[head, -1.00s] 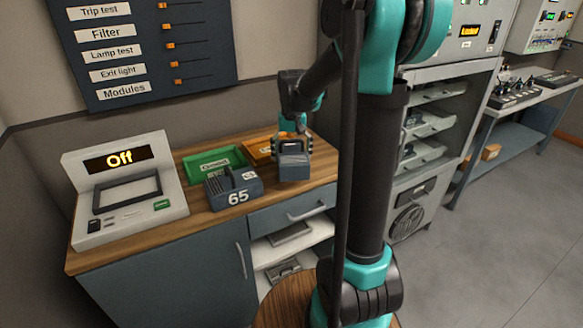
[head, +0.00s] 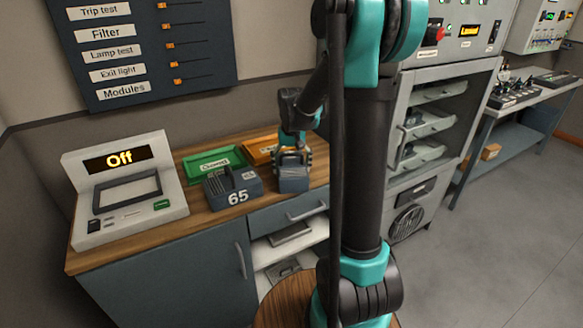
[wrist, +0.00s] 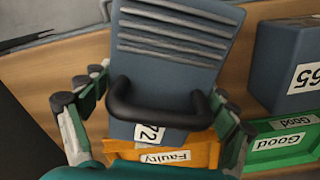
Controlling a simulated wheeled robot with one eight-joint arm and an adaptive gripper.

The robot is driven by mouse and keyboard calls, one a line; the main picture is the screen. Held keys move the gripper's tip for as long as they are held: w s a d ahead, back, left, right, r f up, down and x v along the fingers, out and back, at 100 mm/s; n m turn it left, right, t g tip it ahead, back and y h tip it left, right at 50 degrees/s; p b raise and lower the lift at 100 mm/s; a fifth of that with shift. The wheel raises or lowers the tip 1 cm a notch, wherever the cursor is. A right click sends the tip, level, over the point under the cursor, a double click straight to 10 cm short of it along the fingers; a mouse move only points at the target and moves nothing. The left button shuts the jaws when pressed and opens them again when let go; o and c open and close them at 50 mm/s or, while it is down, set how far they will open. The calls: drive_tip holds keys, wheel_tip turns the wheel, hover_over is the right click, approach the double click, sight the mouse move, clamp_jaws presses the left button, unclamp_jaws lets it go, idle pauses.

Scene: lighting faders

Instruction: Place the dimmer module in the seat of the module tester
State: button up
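The dimmer module (head: 293,182), a blue-grey block with a black handle, is at the right part of the counter. The wrist view shows its ridged face (wrist: 172,40) and a label reading 72. Whether the module's base touches the counter is unclear. The module tester (head: 118,165), a pale console reading "Off", stands at the counter's left end. Its dark-framed seat (head: 127,192) looks empty.
Another module marked 65 (head: 233,186) stands between the tester and my gripper. A green Good tray (head: 200,163) lies behind it, and an orange Faulty tray (head: 258,152) is behind the gripped module. Bare wooden counter (head: 205,215) shows along the front edge.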

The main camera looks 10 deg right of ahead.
drive_tip(key=shift+o, duration=1.2)
